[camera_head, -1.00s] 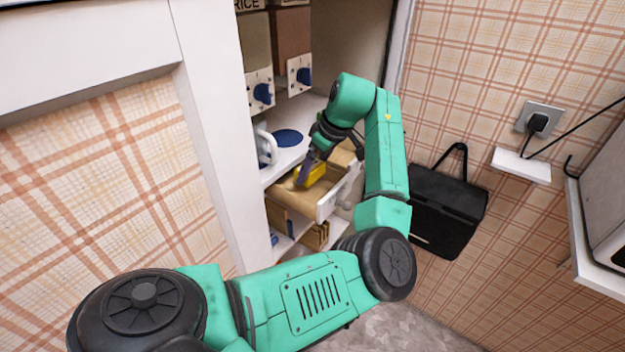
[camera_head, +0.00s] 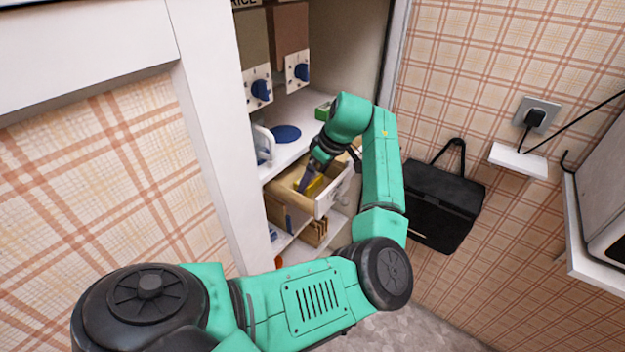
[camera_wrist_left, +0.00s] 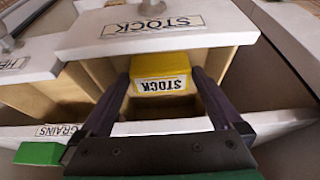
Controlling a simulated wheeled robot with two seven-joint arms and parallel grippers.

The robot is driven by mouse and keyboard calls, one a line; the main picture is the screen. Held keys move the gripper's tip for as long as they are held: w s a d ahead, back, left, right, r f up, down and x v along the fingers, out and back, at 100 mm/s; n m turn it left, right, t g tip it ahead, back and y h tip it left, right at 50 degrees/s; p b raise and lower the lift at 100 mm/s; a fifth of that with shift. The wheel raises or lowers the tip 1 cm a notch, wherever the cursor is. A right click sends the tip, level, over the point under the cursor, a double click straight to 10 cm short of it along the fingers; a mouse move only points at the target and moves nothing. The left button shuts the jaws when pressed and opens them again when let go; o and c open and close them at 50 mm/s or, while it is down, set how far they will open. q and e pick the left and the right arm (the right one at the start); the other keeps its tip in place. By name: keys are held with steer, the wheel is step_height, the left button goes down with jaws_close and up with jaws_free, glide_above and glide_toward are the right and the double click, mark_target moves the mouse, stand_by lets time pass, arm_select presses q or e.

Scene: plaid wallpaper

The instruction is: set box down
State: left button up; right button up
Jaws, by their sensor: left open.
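A yellow box (camera_wrist_left: 160,74) with a black-on-white STOCK label, upside down in the left wrist view, sits inside an open wooden drawer. In the head view only a bit of the yellow box (camera_head: 315,186) shows, behind my gripper. The drawer (camera_head: 332,194) has a pale front and is pulled out of the cabinet; a STOCK label (camera_wrist_left: 152,26) shows above the box in the wrist view. My left gripper (camera_wrist_left: 160,73) is open, its dark fingers on either side of the box. Whether the fingers touch it, I cannot tell. My right gripper is out of view.
A green box (camera_head: 324,110) stands on the shelf above the drawer, near a blue disc (camera_head: 286,134). Dispensers with blue knobs (camera_head: 262,90) hang above. A black bag (camera_head: 442,205) hangs on the wall to the right. The cabinet's side panel (camera_head: 215,150) stands close on the left.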

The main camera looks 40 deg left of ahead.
arm_select(q)
steer(key=b+v, duration=0.1)
steer(key=v, duration=1)
steer(key=shift+s, duration=0.1)
steer(key=shift+f, duration=0.1)
